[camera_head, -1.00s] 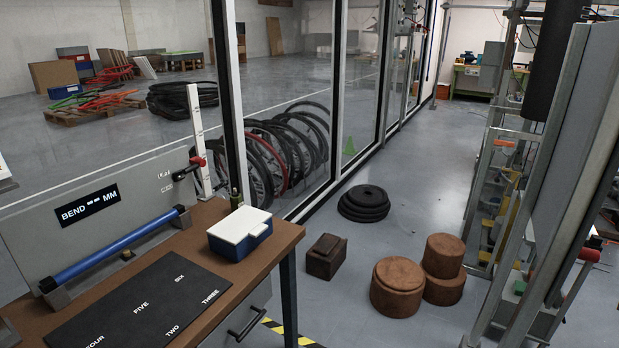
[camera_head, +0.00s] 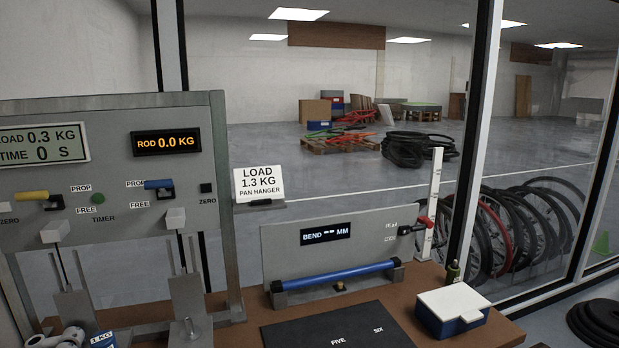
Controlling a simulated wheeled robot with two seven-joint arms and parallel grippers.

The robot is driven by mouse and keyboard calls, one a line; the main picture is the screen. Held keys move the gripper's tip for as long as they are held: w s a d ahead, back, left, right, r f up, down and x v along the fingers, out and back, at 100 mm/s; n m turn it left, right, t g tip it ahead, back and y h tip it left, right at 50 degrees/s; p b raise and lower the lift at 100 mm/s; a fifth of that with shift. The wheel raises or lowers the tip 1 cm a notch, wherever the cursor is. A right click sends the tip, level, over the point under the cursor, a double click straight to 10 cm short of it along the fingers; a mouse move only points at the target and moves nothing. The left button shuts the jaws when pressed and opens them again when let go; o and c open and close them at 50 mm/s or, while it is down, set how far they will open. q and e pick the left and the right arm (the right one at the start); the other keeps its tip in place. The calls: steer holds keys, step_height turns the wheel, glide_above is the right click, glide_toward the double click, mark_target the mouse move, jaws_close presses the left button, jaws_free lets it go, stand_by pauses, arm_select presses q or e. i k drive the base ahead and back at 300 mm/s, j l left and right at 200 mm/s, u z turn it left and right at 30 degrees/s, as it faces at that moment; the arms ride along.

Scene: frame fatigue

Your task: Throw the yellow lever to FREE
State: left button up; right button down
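The yellow lever (camera_head: 33,196) is on the grey instrument panel (camera_head: 110,112) at the left of the head view. Its handle points left from a dark pivot block, roughly level, closer in height to the PROP label (camera_head: 80,188) than to the FREE label (camera_head: 86,211) below it. I cannot be sure of its exact setting. A load and time display (camera_head: 42,145) above it reads 0.3 KG and 0 S. Neither of my grippers is in view.
A blue lever (camera_head: 158,184) sits right of the yellow one, under a ROD 0.0 KG display (camera_head: 166,142). The bench (camera_head: 400,288) holds a bend gauge (camera_head: 335,240), a black mat (camera_head: 290,333) and a blue box with white lid (camera_head: 452,310). Weights stand at lower left.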

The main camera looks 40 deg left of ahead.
mark_target(41, 196)
steer(key=u, duration=2.7)
